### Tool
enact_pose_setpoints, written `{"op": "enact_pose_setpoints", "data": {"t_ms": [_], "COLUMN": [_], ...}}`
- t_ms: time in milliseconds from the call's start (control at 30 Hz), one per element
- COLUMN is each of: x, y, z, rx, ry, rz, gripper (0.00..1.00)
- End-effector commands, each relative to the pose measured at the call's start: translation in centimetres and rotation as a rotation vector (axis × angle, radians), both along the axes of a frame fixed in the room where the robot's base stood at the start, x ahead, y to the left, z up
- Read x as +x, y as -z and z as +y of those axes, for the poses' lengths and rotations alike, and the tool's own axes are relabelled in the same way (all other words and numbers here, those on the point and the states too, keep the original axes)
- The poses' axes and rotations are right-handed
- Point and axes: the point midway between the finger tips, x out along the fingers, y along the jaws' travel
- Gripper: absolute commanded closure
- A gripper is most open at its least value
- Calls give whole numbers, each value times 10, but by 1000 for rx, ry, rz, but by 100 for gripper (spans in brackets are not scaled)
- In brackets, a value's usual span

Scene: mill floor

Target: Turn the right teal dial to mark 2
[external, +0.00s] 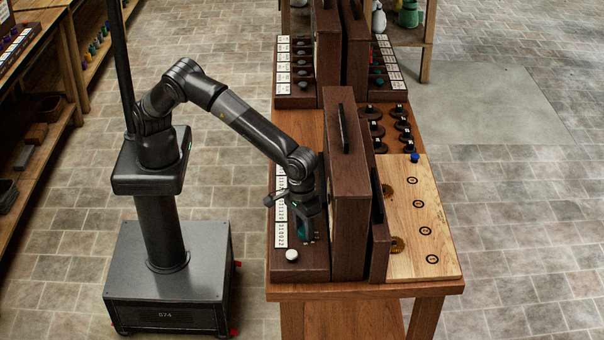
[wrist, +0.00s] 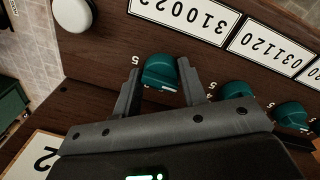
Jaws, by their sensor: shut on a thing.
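A teal dial (wrist: 160,66) sits at the end of a row on a dark wooden panel, beside a round white knob. My gripper (wrist: 160,75) is shut on this dial, with one finger on each side. A short white line shows on the dial's edge towards the gripper, and a small upside-down 5 is printed at its left. A second teal dial (wrist: 236,91) and a third (wrist: 290,115) stand to the right in the wrist view. In the external view, my gripper (external: 304,215) is low over the near end of the panel and hides most of the dial.
The white knob (wrist: 73,14) stands close by, also seen in the external view (external: 292,254). Numbered white cards (wrist: 188,16) line the panel. A tall dark wooden upright (external: 346,190) rises right of the gripper. A light board (external: 425,220) lies beyond it.

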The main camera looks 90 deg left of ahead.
Motion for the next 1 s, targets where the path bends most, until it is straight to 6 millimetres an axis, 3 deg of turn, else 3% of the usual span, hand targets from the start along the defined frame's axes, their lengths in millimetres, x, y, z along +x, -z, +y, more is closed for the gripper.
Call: {"op": "enact_pose_setpoints", "data": {"t_ms": [367, 1000], "x": [1, 3], "y": [0, 0], "z": [2, 5], "rx": [0, 1], "ry": [173, 771], "rz": [2, 1], "gripper": [84, 84]}}
